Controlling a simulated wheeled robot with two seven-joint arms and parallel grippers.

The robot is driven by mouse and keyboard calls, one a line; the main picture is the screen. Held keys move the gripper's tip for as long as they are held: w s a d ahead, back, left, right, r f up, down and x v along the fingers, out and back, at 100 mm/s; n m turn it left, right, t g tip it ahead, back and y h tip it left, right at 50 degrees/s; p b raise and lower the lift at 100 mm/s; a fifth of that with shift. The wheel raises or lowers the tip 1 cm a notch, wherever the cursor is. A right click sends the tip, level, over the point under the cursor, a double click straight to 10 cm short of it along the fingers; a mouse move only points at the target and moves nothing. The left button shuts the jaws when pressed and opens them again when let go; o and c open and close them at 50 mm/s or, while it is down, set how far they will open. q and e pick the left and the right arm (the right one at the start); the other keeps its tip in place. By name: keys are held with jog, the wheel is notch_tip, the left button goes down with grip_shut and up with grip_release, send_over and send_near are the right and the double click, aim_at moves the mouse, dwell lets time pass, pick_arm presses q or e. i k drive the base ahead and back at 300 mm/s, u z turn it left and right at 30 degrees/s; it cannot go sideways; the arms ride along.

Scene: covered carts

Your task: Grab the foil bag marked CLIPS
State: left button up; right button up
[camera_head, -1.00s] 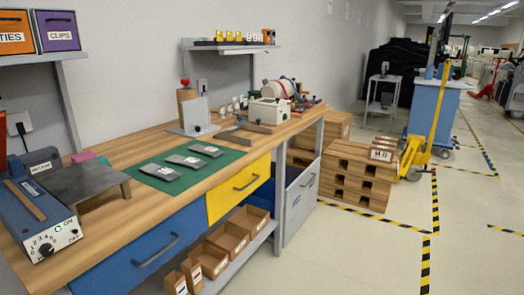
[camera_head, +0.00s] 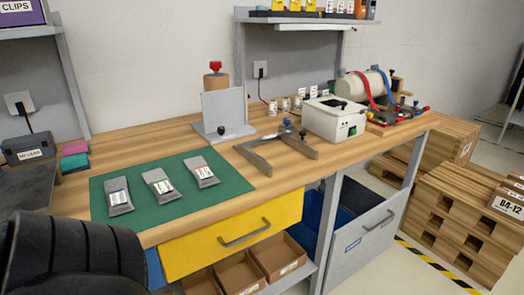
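Three grey foil bags lie apart in a row on a green mat (camera_head: 142,214) on the workbench. The left bag (camera_head: 120,204) has a label with a blue mark, the middle bag (camera_head: 160,190) one with a green mark, and the right bag (camera_head: 204,180) one with a reddish mark. The lettering is too small to read, so I cannot tell which is marked CLIPS. A dark part of my own arm fills the lower left corner near the mat. Neither gripper shows.
A purple bin marked CLIPS (camera_head: 20,14) stands on the upper left shelf. Behind the mat is a grey upright plate (camera_head: 224,110); right of it are a grey clamp frame (camera_head: 268,150) and a white box (camera_head: 333,118). A yellow drawer (camera_head: 205,245) is below the bench's front edge.

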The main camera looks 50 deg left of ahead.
aim_at(204, 175)
jog(key=i, duration=1.9)
jog(key=u, duration=2.25)
